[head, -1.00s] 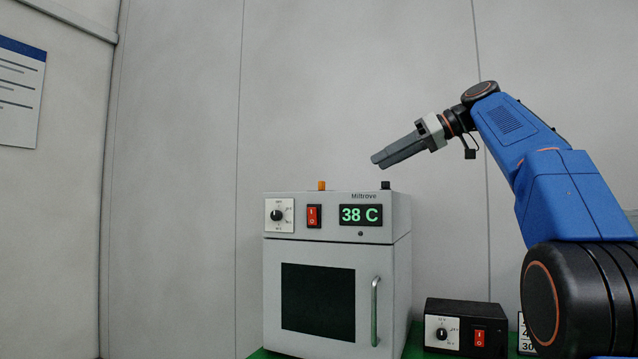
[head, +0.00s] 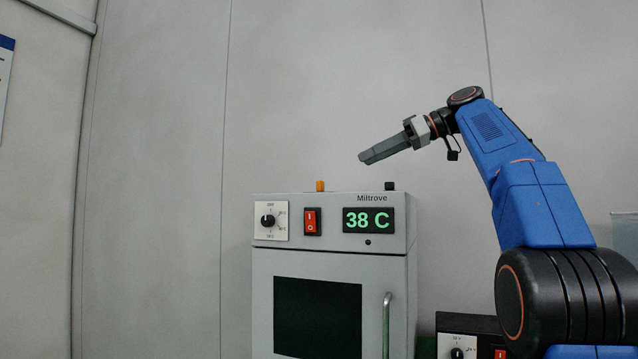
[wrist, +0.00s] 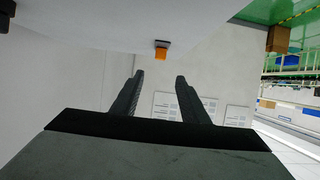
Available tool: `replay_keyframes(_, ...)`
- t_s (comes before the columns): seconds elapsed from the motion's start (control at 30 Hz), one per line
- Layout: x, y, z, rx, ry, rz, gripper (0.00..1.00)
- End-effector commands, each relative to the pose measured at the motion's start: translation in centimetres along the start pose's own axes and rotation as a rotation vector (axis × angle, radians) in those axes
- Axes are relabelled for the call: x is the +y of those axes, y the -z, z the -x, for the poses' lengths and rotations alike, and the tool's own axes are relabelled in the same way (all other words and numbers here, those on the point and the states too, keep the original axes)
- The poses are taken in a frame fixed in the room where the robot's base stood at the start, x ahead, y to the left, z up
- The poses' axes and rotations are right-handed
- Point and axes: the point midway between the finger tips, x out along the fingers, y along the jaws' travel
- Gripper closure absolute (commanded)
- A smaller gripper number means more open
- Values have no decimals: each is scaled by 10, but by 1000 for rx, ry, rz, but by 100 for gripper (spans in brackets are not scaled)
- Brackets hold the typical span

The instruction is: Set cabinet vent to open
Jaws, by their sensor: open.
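The grey cabinet (head: 330,262) labelled Miltrove stands in the middle of the head view, with its door shut and a display (head: 368,220) reading 38 C. On its top are an orange knob or tab (head: 320,186) and a black one (head: 390,186). I cannot tell from the frames which is the vent or how it is set. The orange one also shows in the wrist view (wrist: 161,53), beyond the fingertips. My gripper (head: 364,159) is above the cabinet top, apart from it. In the wrist view its two fingers (wrist: 158,78) are spread with nothing between them.
The cabinet front carries a dial (head: 268,221), a red rocker switch (head: 312,221) and a vertical door handle (head: 387,322). A black box (head: 470,325) with a dial and red switch sits low at right, partly behind my arm.

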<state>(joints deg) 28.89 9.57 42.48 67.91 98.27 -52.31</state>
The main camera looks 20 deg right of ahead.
Motion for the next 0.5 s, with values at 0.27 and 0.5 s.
replay_keyframes(0.27,-2,0,-47,-2,5,-1,59)
replay_keyframes(0.5,-1,-1,-87,-1,4,0,59)
